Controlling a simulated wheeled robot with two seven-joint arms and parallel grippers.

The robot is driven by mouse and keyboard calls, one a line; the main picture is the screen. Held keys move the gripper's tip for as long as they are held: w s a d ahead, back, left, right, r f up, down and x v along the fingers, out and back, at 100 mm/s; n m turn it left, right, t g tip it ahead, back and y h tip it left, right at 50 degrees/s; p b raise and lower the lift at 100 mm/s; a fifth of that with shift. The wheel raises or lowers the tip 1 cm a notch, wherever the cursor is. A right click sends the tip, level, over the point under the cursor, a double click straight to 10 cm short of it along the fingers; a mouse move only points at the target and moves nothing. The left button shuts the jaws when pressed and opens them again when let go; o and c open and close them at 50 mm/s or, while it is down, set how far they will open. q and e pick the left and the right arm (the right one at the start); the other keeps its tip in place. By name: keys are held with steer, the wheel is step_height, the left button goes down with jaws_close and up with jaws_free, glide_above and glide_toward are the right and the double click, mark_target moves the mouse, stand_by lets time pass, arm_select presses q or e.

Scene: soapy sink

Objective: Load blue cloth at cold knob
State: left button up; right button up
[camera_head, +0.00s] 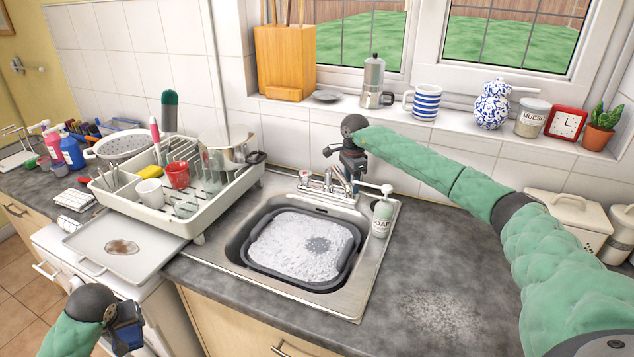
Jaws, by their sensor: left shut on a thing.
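My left gripper (128,325) is at the lower left, low in front of the counter. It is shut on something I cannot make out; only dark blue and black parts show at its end. No separate blue cloth can be clearly identified. The chrome tap (338,181) stands behind the sink. A red-marked knob (305,175) is on its left; the cold knob is hard to make out among the metal parts. My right gripper (345,164) reaches down over the tap from the right. Its fingers are too small and overlapped to tell open or shut.
The sink (232,250) holds a grey basin (352,250) of suds. A soap bottle (382,216) stands right of the tap. The dish rack (200,228) and a stained tray (88,240) are left. Open counter (440,250) lies right, with a foamy patch.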

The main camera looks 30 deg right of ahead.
steer(key=o, duration=0.4)
steer(key=shift+c, duration=0.2)
arm_select(q)
step_height(320, 180, down, 4)
steer(key=b, duration=0.3)
steer(key=shift+r, duration=0.25)
steer(key=shift+f+b, duration=0.15)
steer(key=shift+b, duration=0.25)
arm_select(e)
step_height(320, 180, up, 12)
steer(key=shift+a, duration=0.1)
